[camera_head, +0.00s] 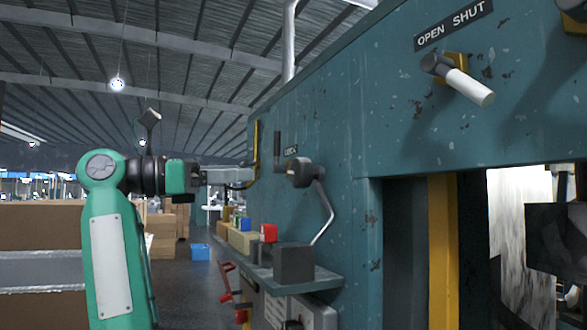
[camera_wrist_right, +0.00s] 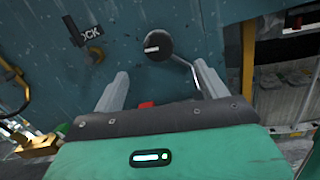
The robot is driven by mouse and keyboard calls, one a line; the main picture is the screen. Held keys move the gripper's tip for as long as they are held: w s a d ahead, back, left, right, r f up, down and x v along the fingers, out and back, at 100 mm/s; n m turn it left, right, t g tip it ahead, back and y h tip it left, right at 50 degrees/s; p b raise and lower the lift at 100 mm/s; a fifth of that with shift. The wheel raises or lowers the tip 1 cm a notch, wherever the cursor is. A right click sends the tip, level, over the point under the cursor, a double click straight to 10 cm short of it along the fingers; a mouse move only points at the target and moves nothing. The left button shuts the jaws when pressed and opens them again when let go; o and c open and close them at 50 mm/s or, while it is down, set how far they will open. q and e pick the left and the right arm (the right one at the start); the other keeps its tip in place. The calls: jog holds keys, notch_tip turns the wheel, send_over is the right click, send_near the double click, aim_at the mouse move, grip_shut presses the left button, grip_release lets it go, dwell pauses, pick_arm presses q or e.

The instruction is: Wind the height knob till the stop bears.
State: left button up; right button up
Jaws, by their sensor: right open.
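A dark round knob (camera_head: 301,172) with a bent metal rod sits on the teal machine wall. It also shows in the right wrist view (camera_wrist_right: 158,45), with a short white mark on its face. I take it for the height knob, but no label on it is readable. My right gripper (camera_head: 250,176) is just left of the knob in the head view, apart from it. In the wrist view my right gripper (camera_wrist_right: 160,78) is open and empty, its fingers spread below the knob. I cannot make out the stop. My left gripper is not in view.
A dark handle (camera_head: 277,150) is beside the LOCK label (camera_head: 291,151). A white-gripped lever (camera_head: 470,86) is under the OPEN SHUT label (camera_head: 454,25). A shelf (camera_head: 325,284) below the knob bears a dark block (camera_head: 294,264), a red block (camera_head: 268,232) and other blocks.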

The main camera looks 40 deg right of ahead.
aim_at(294, 170)
jog(key=s+d+n+p, duration=0.1)
jog(key=d, duration=0.3)
jog(key=s+d+n+t+p, duration=0.1)
jog(key=d+p, duration=0.1)
jog(key=d, duration=0.2)
jog(key=s+d+r+n+t+p, duration=0.1)
jog(key=d, duration=0.3)
jog(key=shift+s+p, duration=0.3)
jog(key=shift+s, duration=0.05)
jog(key=shift+s+d, duration=0.15)
jog(key=shift+d, duration=0.4)
jog(key=c, duration=1)
jog(key=shift+o, duration=0.2)
jog(key=shift+n, duration=0.8)
